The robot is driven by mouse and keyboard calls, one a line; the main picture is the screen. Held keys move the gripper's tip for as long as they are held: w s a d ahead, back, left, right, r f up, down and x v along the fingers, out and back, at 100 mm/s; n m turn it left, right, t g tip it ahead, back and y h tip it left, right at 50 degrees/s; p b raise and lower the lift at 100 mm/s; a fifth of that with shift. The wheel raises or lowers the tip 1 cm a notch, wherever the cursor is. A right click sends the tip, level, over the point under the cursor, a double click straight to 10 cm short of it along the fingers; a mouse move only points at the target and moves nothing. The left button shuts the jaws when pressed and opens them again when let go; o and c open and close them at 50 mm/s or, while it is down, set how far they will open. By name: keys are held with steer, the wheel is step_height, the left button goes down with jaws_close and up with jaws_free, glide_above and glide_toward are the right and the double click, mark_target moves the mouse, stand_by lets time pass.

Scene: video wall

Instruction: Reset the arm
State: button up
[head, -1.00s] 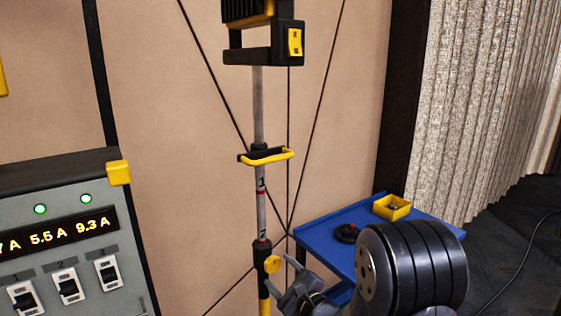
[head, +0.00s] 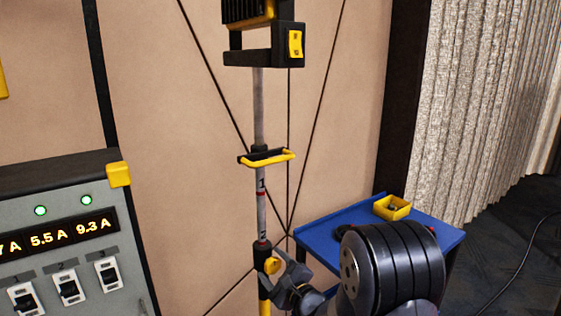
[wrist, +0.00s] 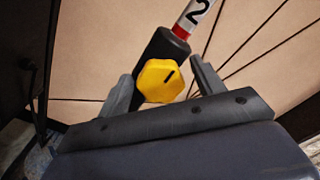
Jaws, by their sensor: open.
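My gripper (head: 282,275) is at the lower middle of the head view, close to the yellow knob (head: 272,266) on the black collar of the lamp stand. In the wrist view, the two fingers of my gripper (wrist: 160,72) are apart. The stand's black collar (wrist: 163,48) slants up behind the knob to a pale tube marked 2. Nothing is held.
The stand's pole (head: 259,105) carries a yellow handle (head: 268,158) and a black lamp (head: 262,40). A blue table (head: 330,232) with a yellow bin (head: 391,208) stands behind my arm. A grey switch panel (head: 55,250) is at left. Thin dark cables cross the wall.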

steer(key=n+b, duration=0.1)
steer(key=n, duration=0.2)
steer(key=n+b, duration=0.1)
steer(key=n, duration=0.2)
steer(key=shift+s+f, duration=0.1)
steer(key=shift+f, duration=0.1)
steer(key=n+b, duration=0.2)
steer(key=n, duration=0.3)
steer(key=shift+b, duration=0.35)
steer(key=n+b, duration=0.3)
steer(key=n, duration=0.2)
steer(key=shift+f+n, duration=0.15)
steer(key=shift+n, duration=0.15)
steer(key=n+b, duration=0.3)
steer(key=n, duration=0.1)
steer(key=shift+d, duration=0.1)
steer(key=shift+n, duration=0.7)
